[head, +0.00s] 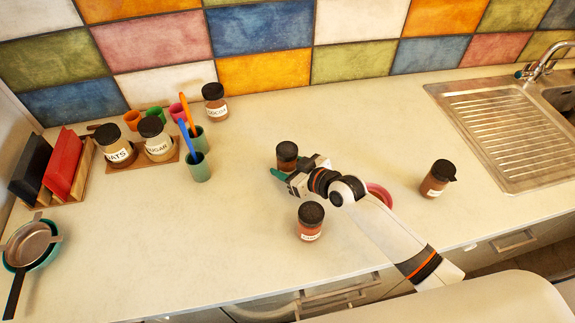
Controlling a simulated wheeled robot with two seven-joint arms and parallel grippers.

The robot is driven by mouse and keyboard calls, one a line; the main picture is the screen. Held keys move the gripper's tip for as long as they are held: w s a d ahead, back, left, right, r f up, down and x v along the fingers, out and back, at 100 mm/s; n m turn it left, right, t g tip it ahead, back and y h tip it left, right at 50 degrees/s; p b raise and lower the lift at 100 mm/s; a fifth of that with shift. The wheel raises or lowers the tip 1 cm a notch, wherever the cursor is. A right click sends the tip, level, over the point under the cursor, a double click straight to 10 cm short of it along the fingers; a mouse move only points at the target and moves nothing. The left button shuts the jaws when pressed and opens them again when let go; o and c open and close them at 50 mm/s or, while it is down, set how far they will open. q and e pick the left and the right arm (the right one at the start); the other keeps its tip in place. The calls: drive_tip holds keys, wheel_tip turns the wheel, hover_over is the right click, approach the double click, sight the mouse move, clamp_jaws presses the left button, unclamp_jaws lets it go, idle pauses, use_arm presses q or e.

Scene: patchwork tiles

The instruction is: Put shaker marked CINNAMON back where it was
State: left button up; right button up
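Several dark-lidded shakers stand on the counter, and I cannot read CINNAMON on any of them. One shaker (287,153) is just behind my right gripper (285,176), which covers its lower part and its label. A second shaker (310,225) with reddish-brown contents stands in front of the gripper, its label too small to read. A third shaker (436,180) stands to the right, near the sink. My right gripper is low over the middle of the counter. I cannot tell whether its fingers are apart or hold the shaker behind. My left gripper is out of view.
A dark-lidded jar (215,108) stands near the wall. Two labelled jars (118,152) sit on a wooden tray at left, beside cups (198,170). A pink dish (379,194) is partly behind my arm. The sink (505,130) is at right.

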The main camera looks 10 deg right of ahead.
drive_tip(key=o, duration=0.3)
drive_tip(key=shift+r, duration=0.2)
drive_tip(key=b+v, duration=0.1)
drive_tip(key=v, duration=1)
drive_tip(key=shift+d+f, duration=0.1)
drive_tip(key=shift+s+d+r, duration=0.15)
drive_tip(key=shift+s+r, duration=0.15)
drive_tip(key=shift+s, duration=0.1)
